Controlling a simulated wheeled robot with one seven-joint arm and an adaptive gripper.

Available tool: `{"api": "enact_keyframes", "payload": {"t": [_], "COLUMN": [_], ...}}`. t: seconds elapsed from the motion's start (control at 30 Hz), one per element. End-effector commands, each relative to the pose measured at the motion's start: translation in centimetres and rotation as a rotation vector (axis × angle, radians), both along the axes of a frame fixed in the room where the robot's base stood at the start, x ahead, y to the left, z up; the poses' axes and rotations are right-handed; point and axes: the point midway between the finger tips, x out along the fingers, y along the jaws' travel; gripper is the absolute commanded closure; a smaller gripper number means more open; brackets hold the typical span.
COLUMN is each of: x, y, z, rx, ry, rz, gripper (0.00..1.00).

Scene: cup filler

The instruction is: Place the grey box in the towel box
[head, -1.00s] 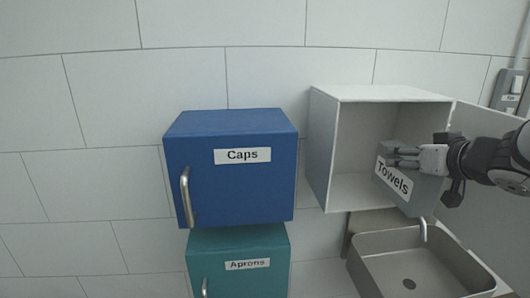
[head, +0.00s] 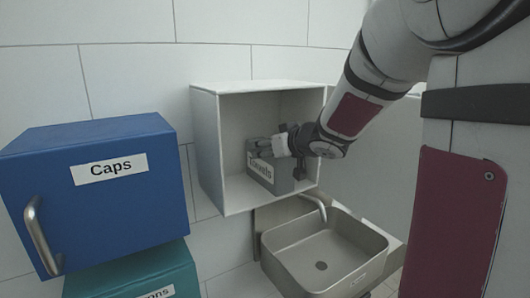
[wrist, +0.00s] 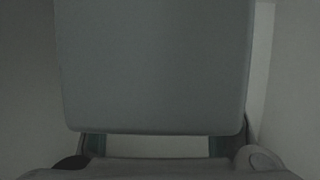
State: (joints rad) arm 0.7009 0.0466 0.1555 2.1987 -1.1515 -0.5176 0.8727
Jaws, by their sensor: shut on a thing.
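My gripper (head: 268,147) is shut on the upper part of the grey box, reaching in from the right. The grey box looks close to the wall box's floor; whether it touches the floor I cannot tell. In the wrist view the grey box (wrist: 155,65) fills the middle, with finger parts at its lower edge. The wall box's open door (head: 370,150) is at the right, partly behind my arm.
A blue "Caps" box (head: 95,215) with a metal handle is at the left, above a teal "Aprons" box (head: 135,272). A metal sink (head: 320,255) with a tap (head: 318,206) is below the wall box.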

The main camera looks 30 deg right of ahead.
Motion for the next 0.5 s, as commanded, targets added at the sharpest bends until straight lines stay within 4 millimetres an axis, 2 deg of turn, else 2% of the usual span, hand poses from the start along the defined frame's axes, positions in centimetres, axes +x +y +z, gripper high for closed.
{"api": "enact_keyframes", "payload": {"t": [0.27, 0.3, 0.4, 0.5], "x": [-0.06, -0.06, -0.07, -0.07], "y": [0.01, 0.00, 0.00, 0.00], "z": [-0.03, -0.16, -0.10, -0.10], "rx": [0.000, 0.000, 0.000, 0.000], "ry": [-0.001, 0.001, 0.000, 0.000], "rz": [0.000, 0.000, 0.000, 0.000], "gripper": [0.91, 0.48, 0.30, 0.30]}}
